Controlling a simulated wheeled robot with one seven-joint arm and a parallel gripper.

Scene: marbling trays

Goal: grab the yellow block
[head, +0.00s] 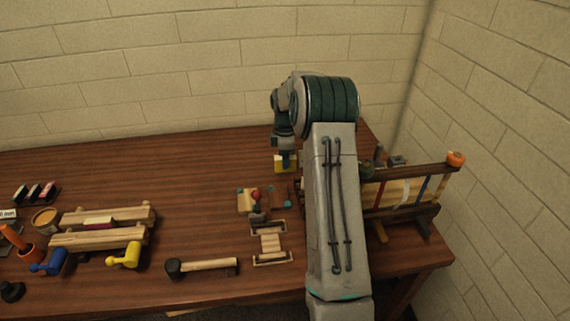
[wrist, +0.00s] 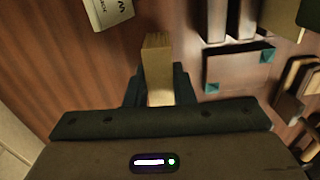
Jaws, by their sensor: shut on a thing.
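The yellow block (head: 279,164) is at the tip of my gripper (head: 286,161) over the back right part of the table in the head view. In the wrist view the yellow block (wrist: 157,62) looks tan. It stands out between the two dark fingers of my gripper (wrist: 158,88), which are shut on it. Its near end is hidden by the gripper body. I cannot tell whether the block touches the table or is just above it.
A small cluster with a red ball (head: 256,194) lies in front. A mallet (head: 207,265) and wooden rails (head: 108,214) lie to the left. A wooden frame (head: 415,174) with an orange knob stands to the right. The table's back left is clear.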

